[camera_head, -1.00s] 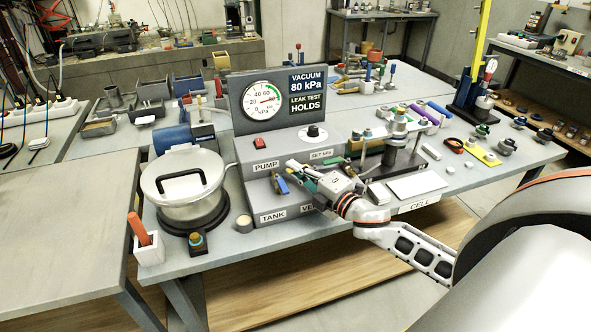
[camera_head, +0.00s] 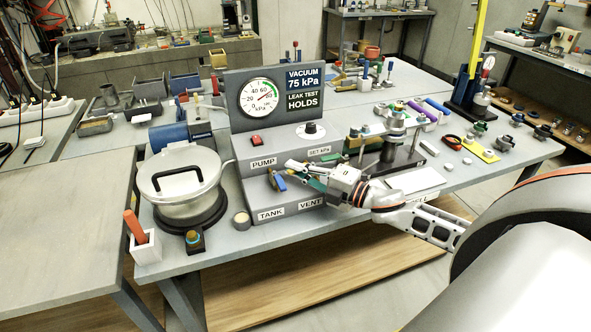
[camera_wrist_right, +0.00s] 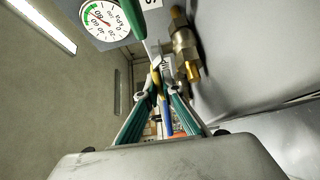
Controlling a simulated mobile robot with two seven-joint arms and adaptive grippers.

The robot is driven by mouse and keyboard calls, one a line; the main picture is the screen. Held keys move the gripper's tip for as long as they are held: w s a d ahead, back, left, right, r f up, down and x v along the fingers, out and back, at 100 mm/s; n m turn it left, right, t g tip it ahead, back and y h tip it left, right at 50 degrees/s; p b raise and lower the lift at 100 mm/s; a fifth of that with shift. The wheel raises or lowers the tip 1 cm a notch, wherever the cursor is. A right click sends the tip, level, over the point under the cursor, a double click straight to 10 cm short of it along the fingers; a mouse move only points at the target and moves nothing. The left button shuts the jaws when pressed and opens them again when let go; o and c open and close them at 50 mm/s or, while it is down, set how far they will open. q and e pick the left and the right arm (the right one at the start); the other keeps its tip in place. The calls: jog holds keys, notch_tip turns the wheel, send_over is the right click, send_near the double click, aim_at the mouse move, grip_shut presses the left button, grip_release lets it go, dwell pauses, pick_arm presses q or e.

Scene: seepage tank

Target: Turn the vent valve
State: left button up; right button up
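The vent valve's green-handled lever (camera_wrist_right: 138,20) shows in the right wrist view, just past my fingertips, with a pale stem. In the head view, the VENT label (camera_head: 311,203) is on the front of the grey console, and my gripper partly hides the valve above it. My right gripper (camera_head: 291,165) reaches in from the right over this front step. In the wrist view its fingers (camera_wrist_right: 160,72) converge until the tips are close together beside the lever's stem. I cannot tell whether they touch it. My left gripper is not in view.
The blue-handled tank valve (camera_head: 278,182) is just left of my gripper. The gauge (camera_head: 259,97) stands behind, beside a display (camera_head: 303,85) reading 75 kPa. A lidded pot (camera_head: 180,183) is at left. A brass fitting (camera_wrist_right: 186,48) is close to my fingers in the wrist view.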

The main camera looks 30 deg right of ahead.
jog(key=o, duration=0.3)
jog(key=v, duration=1.2)
